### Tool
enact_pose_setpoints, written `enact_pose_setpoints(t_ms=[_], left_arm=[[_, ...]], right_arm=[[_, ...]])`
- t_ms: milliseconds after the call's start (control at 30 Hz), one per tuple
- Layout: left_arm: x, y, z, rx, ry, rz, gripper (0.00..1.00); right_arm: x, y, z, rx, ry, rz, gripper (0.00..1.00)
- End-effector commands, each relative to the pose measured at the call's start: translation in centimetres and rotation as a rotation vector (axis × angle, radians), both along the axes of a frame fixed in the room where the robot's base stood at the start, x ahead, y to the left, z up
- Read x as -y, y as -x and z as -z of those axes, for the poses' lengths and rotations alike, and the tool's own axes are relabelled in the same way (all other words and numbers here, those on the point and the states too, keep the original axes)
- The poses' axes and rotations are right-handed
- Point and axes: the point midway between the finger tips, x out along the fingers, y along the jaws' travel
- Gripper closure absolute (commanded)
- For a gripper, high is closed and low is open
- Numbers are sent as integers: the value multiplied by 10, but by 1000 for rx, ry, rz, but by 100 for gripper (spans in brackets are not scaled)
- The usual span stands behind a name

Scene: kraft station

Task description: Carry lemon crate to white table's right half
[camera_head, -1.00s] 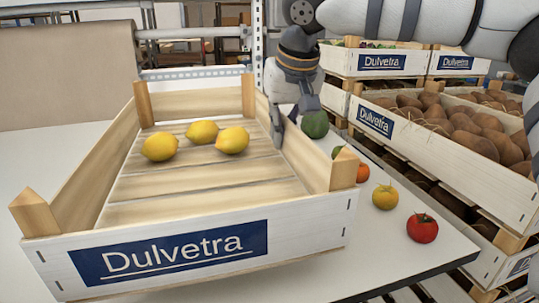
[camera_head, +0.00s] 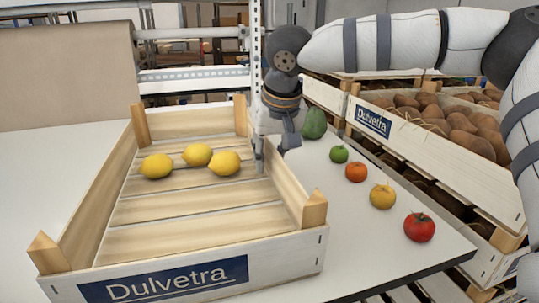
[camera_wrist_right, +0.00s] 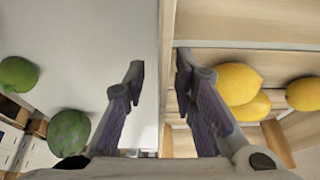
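The lemon crate (camera_head: 297,262) is a wooden box with a blue Dulvetra label. It sits level on the white table (camera_head: 55,170), its front partly cut off by the lower picture edge. Three lemons (camera_head: 224,163) lie inside near its back; they also show in the right wrist view (camera_wrist_right: 238,84). My right gripper (camera_head: 271,154) is at the crate's right wall towards the back. In the right wrist view its open fingers (camera_wrist_right: 160,76) straddle the wall's top edge (camera_wrist_right: 168,50), with a gap visible beside the wall. My left gripper is out of view.
Along the table's right side lie an avocado-like green fruit (camera_head: 315,123), a lime (camera_head: 339,154), an orange fruit (camera_head: 356,171), a yellow fruit (camera_head: 383,196) and a tomato (camera_head: 419,227). Potato crates (camera_head: 430,140) stand beyond the right edge. Bare table lies left of the crate.

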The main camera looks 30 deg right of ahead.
Motion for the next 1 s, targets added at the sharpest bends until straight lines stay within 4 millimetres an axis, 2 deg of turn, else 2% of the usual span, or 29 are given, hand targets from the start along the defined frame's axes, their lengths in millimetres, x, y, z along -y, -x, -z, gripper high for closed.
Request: enact_pose_setpoints(t_ms=[167, 267, 367, 600, 700, 833, 1000], left_arm=[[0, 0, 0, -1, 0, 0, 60], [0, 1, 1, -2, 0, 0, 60], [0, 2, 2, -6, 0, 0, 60], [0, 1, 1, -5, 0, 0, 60], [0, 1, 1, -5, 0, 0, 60], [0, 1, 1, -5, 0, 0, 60], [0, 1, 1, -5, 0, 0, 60]], right_arm=[[0, 0, 0, -1, 0, 0, 75], [0, 1, -6, 0, -1, 1, 75], [-2, 8, -25, 3, -1, 0, 75], [-8, 33, -86, 3, 0, 1, 75], [-9, 40, -102, 1, 0, 1, 75], [-10, 44, -112, -2, -1, 0, 75], [-10, 45, -113, -3, -1, 0, 75]])
